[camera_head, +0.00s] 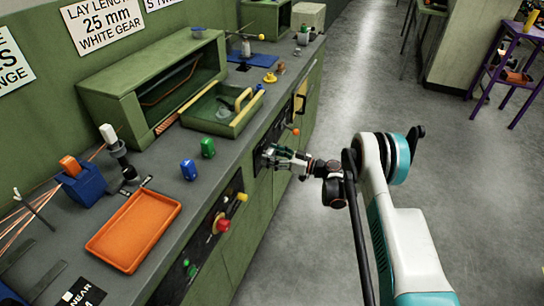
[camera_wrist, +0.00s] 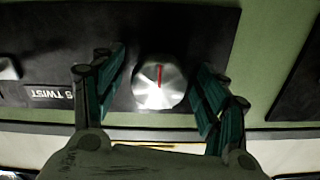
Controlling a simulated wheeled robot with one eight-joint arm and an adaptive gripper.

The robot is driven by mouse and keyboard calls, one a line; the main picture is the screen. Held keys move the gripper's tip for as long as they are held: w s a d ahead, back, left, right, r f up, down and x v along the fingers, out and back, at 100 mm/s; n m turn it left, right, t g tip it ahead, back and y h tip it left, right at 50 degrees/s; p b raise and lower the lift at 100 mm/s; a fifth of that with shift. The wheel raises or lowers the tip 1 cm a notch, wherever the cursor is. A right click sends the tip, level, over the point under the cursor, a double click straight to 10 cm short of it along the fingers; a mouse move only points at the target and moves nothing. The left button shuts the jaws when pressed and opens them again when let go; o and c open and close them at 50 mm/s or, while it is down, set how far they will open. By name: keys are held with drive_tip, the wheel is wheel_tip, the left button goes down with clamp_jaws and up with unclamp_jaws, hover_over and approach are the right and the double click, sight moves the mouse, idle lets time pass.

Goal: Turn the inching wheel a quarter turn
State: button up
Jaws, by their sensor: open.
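In the wrist view a round silver knob (camera_wrist: 160,82) with a red pointer mark sits on a black panel (camera_wrist: 200,30). The mark runs nearly straight up and down in the picture. My gripper (camera_head: 272,153) is at the bench front in the head view. Its fingers are spread on both sides of the knob, with visible gaps and nothing held.
An orange ball (camera_head: 296,131) sits just beyond my gripper. The floor (camera_head: 300,255) beside the bench is clear.

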drive_tip(key=c, duration=1)
drive_tip(key=shift+m, duration=0.3)
drive_tip(key=shift+c, duration=0.2)
drive_tip(key=m, duration=0.4)
drive_tip(key=shift+m, duration=0.3)
drive_tip(key=m, duration=1.3)
drive_tip(key=shift+r+m, duration=0.1)
drive_tip(key=shift+m, duration=0.2)
